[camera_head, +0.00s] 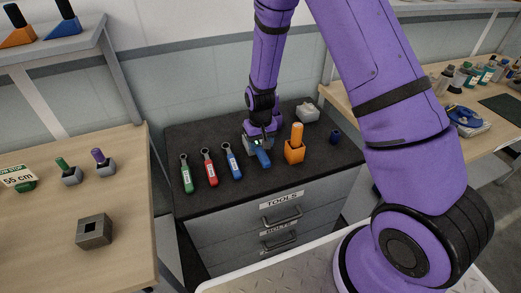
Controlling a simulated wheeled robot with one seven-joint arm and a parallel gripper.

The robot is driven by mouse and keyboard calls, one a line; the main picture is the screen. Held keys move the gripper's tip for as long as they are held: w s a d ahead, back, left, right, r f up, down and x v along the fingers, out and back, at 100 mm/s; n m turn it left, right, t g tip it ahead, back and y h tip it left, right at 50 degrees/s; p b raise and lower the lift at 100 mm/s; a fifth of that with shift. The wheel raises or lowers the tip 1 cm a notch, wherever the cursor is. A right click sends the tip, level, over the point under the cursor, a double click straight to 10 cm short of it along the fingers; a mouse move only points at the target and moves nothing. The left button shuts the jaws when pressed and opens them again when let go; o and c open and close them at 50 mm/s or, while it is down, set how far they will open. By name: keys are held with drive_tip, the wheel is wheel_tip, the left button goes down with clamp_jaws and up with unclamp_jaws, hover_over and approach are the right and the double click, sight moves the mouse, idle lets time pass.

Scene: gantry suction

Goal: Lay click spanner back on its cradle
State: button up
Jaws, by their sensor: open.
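Three ring-ended spanners lie side by side on the dark top of the drawer cabinet: a green one (186,176), a red one (209,170) and a blue one (232,162). My gripper (261,141) is open, pointing down just right of them. A blue-handled tool (263,157) lies directly below it, beside a small grey piece (249,151) that may be a cradle. The gripper hides the tool's far end, and I cannot tell whether the fingers touch it. Which tool is the click spanner is not clear.
An orange block with an upright orange handle (295,147) stands close right of my gripper. Behind are a grey object (307,113) and a dark blue cylinder (335,136). The cabinet top's front (240,193) is clear. Wooden benches flank it left (130,195) and right (485,148).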

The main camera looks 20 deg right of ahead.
drive_tip(key=s+d+r+t, duration=0.1)
drive_tip(key=s+r, duration=0.2)
drive_tip(key=r, duration=0.7)
drive_tip(key=s+d+r+t, duration=0.1)
drive_tip(key=s+r, duration=0.3)
drive_tip(key=r, duration=0.7)
drive_tip(key=s+d+r+t, duration=0.1)
drive_tip(key=s+d+r, duration=0.15)
drive_tip(key=r, duration=0.75)
drive_tip(key=s+d+r+t, duration=0.1)
drive_tip(key=s+r, duration=0.4)
drive_tip(key=s, duration=0.5)
drive_tip(key=s+d+r+t, duration=0.1)
drive_tip(key=s+r, duration=0.4)
drive_tip(key=s, duration=0.5)
drive_tip(key=shift+d, duration=0.2)
drive_tip(key=shift+w, duration=0.1)
